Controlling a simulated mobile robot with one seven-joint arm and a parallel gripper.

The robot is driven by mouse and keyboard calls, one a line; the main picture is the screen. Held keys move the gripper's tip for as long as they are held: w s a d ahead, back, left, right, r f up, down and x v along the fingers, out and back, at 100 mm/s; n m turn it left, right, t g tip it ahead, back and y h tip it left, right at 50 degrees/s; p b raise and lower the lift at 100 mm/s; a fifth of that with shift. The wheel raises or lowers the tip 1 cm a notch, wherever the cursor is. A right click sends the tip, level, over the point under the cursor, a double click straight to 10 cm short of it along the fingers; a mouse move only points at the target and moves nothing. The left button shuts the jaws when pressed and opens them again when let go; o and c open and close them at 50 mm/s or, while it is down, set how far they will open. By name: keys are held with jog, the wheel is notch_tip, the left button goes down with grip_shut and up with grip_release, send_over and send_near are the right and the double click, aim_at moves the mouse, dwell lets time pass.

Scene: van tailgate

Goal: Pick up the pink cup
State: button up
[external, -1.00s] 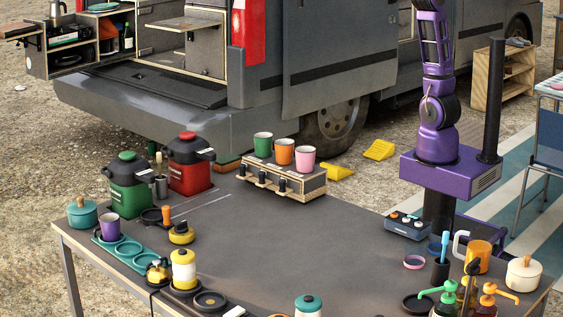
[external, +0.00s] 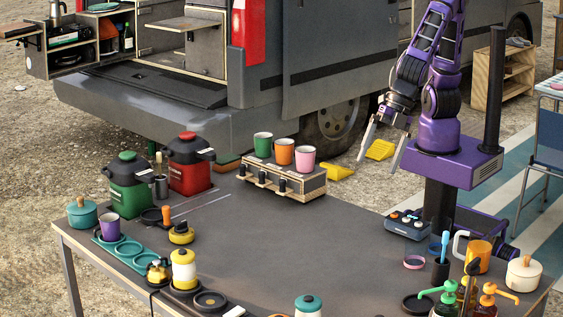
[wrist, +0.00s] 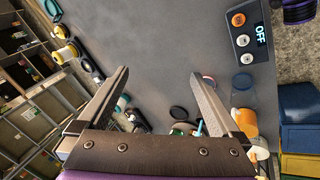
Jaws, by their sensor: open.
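The pink cup (external: 305,158) stands upright at the right end of a small wooden stand (external: 284,186) with dark hooks or taps on its front. An orange cup (external: 284,151) and a green cup (external: 263,145) stand in line to its left. My gripper (external: 376,167) is open and empty, pointing down to the right of the pink cup and well apart from it. In the wrist view my gripper's two fingers (wrist: 165,80) are spread over the dark table. I cannot make out the pink cup in the wrist view.
The dark table (external: 290,240) is clear in the middle. A button box (external: 408,224), which reads OFF in the wrist view (wrist: 246,40), lies near my base. Red (external: 190,165) and green (external: 128,183) dispensers stand at left. The grey van (external: 190,105) is behind.

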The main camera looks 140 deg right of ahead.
jog(key=s+d+f+n+g+h, duration=0.3)
jog(key=s+d+f+h, duration=0.1)
jog(key=s+d+f, duration=0.3)
jog(key=n+t+h+p, duration=0.2)
jog(key=n+h, duration=0.6)
send_near(314, 155)
jog(key=shift+b+x, duration=0.45)
jog(key=shift+x, duration=6.05)
jog(key=shift+s+f, duration=0.15)
jog(key=shift+s, duration=0.05)
jog(key=shift+c, duration=0.3)
jog(key=c, duration=1.4)
jog(key=shift+o, duration=0.2)
